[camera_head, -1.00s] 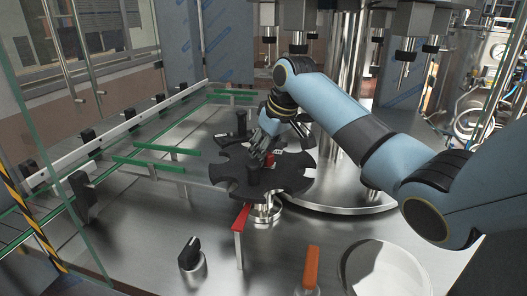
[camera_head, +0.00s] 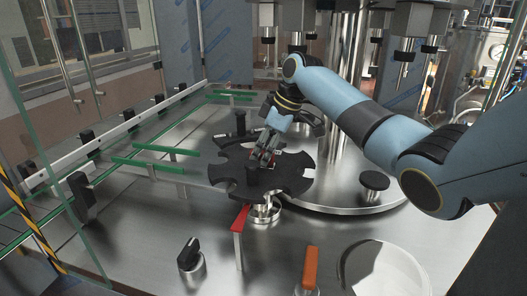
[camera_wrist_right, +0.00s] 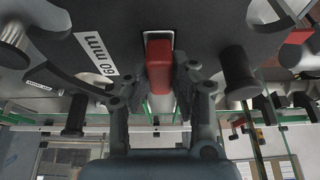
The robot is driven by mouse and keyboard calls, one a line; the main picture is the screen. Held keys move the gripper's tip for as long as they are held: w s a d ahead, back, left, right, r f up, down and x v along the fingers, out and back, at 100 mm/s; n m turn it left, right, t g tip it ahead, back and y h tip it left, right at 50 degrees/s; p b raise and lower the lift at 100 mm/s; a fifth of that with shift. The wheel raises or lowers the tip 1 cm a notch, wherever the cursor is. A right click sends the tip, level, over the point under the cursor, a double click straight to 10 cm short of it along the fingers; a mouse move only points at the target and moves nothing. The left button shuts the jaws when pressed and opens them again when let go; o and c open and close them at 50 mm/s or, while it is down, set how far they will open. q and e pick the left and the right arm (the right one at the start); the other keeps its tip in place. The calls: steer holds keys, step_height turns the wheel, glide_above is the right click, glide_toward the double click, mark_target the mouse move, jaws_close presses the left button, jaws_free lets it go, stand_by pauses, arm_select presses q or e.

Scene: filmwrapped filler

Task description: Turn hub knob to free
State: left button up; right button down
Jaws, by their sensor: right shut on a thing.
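The black star wheel (camera_head: 228,172) lies flat at the middle of the machine bed. The hub knob is a small red block (camera_wrist_right: 158,62) at the wheel's hub, beside a "60 mm" label (camera_wrist_right: 95,54) in the right wrist view. My right gripper (camera_head: 264,163) reaches down over the wheel's centre. Its fingers are on both sides of the red knob and shut on it; they mostly hide the knob in the head view. I cannot tell the knob's turn angle for certain. My left gripper is not in view.
A black post (camera_head: 252,176) stands on the wheel near the gripper. A red-handled lever (camera_head: 240,218), a black knob (camera_head: 189,254) and an orange handle (camera_head: 310,266) stand in front. Green guide rails (camera_head: 150,163) run left. A glass panel edge is at far left.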

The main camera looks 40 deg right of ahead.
stand_by(0.3)
steer(key=c, duration=1.1)
jaws_free()
steer(key=shift+r, duration=0.1)
steer(key=v, duration=1.1)
steer(key=shift+s+d+r, duration=0.1)
steer(key=shift+d+r, duration=0.05)
steer(key=shift+r, duration=0.2)
